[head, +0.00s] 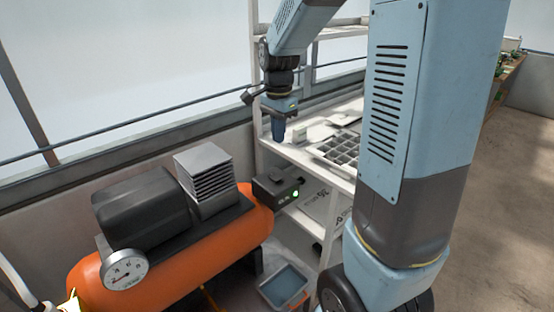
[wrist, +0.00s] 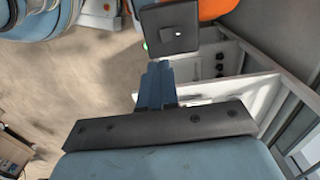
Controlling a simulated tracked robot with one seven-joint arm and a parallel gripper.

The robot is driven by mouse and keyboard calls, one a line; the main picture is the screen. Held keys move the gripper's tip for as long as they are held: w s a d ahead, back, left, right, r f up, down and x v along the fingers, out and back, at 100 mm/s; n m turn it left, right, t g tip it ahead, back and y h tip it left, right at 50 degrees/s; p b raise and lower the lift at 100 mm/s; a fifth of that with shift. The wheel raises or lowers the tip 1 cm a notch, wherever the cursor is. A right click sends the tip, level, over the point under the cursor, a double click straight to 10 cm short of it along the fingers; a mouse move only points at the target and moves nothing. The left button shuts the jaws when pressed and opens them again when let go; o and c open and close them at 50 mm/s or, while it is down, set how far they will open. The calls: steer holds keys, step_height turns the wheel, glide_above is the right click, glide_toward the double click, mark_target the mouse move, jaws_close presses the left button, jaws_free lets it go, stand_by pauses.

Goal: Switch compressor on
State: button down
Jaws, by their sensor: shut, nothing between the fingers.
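The compressor (head: 180,252) has an orange tank, a black motor cover and a grey finned block. Its dark switch box (head: 272,186) sits at the right end of the tank, and a green light (head: 295,194) glows on its side. My gripper (head: 279,140) points down, shut and empty, above the switch box and apart from it in the head view. In the wrist view, the shut fingers (wrist: 155,84) point toward a dark square box (wrist: 170,28), apparently the switch box, with a bit of the orange tank (wrist: 214,9) behind it. The switch's exact position is unclear.
A white shelf rack (head: 308,160) stands right of the compressor, with a seed tray (head: 342,149) on it. A round gauge (head: 124,270) is at the tank's front left. A blue-grey bin (head: 284,286) stands on the floor below. A low wall with a rail runs behind.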

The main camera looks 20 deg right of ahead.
mark_target(278, 180)
step_height(278, 180, down, 14)
steer(key=shift+r, duration=0.2)
stand_by(0.4)
steer(key=shift+s+f, duration=0.15)
stand_by(0.5)
steer(key=shift+w+a+r, duration=0.25)
steer(key=shift+w+r, duration=0.1)
steer(key=shift+w, duration=0.35)
steer(key=shift+r, duration=0.1)
step_height(278, 180, up, 13)
steer(key=s+d, duration=0.1)
steer(key=s, duration=0.1)
steer(key=shift+s+r, duration=0.2)
steer(key=shift+s, duration=0.1)
steer(key=shift+s, duration=0.1)
stand_by(0.3)
